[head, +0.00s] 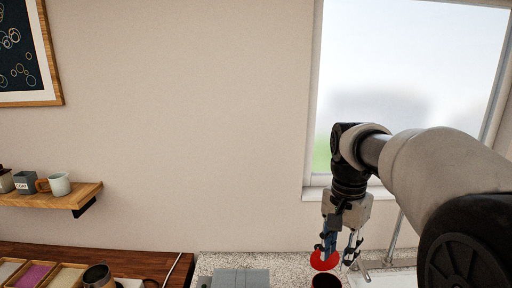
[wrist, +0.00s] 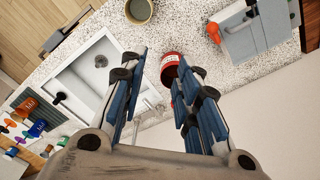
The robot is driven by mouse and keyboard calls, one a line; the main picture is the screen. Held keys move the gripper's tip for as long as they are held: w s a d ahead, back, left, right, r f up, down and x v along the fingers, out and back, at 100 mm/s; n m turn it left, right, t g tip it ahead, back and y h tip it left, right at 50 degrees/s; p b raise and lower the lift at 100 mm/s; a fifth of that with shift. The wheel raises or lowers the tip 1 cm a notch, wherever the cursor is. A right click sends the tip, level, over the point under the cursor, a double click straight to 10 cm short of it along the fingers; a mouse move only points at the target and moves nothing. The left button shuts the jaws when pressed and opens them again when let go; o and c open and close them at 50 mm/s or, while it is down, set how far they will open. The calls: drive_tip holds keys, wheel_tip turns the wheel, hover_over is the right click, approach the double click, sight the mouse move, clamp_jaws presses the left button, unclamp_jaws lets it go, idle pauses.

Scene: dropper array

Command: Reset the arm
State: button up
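My gripper (wrist: 155,72) is at the end of my arm, at the right in the head view (head: 340,258). It points down over the counter. In the wrist view its two fingers stand well apart, with nothing clasped between them. A red can-like thing (wrist: 170,68) with a pale label shows past the fingertips, close by the right finger and partly hidden by it. In the head view a flat red disc (head: 324,261) shows behind a finger, and a dark red container (head: 326,281) is cut off below. I cannot tell whether they touch the gripper.
A speckled counter (head: 225,262) holds a grey box-like appliance (head: 240,279). A white sink (wrist: 85,75) lies left in the wrist view. A round bowl or pot (wrist: 138,10) is at its top edge. A wall shelf (head: 75,198) holds mugs. A window (head: 410,70) is behind my arm.

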drive_tip(key=s+a+f+n+t+b, duration=0.2)
drive_tip(key=s+f+n+b, duration=0.2)
drive_tip(key=s, duration=0.7)
drive_tip(key=s+a+f+n+t+b, duration=0.1)
drive_tip(key=s+f+n+t+b, duration=0.1)
drive_tip(key=s+f+n, duration=0.3)
drive_tip(key=s+f+b, duration=0.1)
drive_tip(key=s+f, duration=0.2)
drive_tip(key=s, duration=0.4)
drive_tip(key=shift+a+t+b, duration=0.3)
drive_tip(key=shift+a+b, duration=0.05)
drive_tip(key=shift+a, duration=0.05)
